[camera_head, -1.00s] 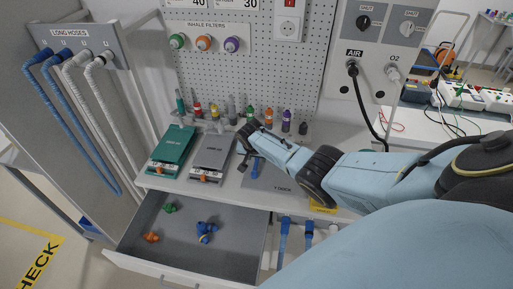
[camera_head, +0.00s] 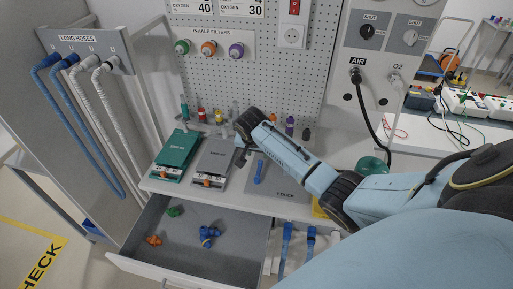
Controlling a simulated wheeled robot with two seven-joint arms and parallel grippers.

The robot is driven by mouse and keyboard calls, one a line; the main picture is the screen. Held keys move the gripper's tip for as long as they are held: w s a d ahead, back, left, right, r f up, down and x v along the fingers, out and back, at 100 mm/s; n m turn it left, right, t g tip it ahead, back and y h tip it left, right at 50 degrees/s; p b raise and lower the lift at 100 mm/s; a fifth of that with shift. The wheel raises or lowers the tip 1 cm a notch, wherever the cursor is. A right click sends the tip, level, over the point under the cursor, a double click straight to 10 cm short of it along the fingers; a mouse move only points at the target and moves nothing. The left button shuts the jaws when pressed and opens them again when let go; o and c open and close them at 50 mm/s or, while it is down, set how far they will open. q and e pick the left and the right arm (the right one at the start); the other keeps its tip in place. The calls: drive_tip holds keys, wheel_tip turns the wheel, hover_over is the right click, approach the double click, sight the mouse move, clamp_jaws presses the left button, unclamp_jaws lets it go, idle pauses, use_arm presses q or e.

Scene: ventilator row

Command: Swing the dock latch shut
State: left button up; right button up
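The dock (camera_head: 290,183) is a flat grey plate with dark lettering on the worktop. A small blue bar (camera_head: 259,172), which looks like its latch, stands out near the plate's left side. I cannot tell whether the latch is open or closed. My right gripper (camera_head: 240,158) reaches in from the right above the worktop. Its dark fingertips are just left of the blue bar and appear apart from it, near the grey device (camera_head: 212,160). The finger gap is too small to read. My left gripper is out of view.
A teal device (camera_head: 177,152) stands left of the grey one. The open drawer (camera_head: 235,255) below holds green, orange and blue fittings. Coloured bottles line the pegboard's foot. A green dome (camera_head: 372,165) sits behind my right arm. Blue hoses hang at the front edge.

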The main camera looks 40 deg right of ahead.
drive_tip(key=shift+v, duration=1.5)
